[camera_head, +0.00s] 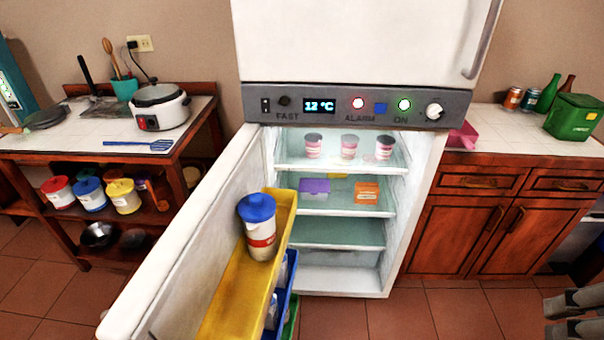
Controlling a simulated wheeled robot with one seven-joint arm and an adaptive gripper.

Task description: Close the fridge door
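The white fridge door (180,235) stands wide open, hinged at the left and swung out toward me. Its inner side carries a yellow shelf (233,290) with a blue-lidded jar (259,228), and blue and green shelves below. The fridge (420,165) shows its lit inside, with jars on the top shelf and a purple box and an orange box under them. My gripper (572,315) is at the lower right edge, partly cut off, far from the door and apart from it. Its fingers look spread, with nothing seen between them.
A tiled counter (60,140) with a rice cooker (158,106) stands left, with canisters on the shelf beneath. Wooden cabinets (455,230) stand right, with a green box (575,117), bottles and cans on top. The tiled floor (440,313) before the fridge is clear.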

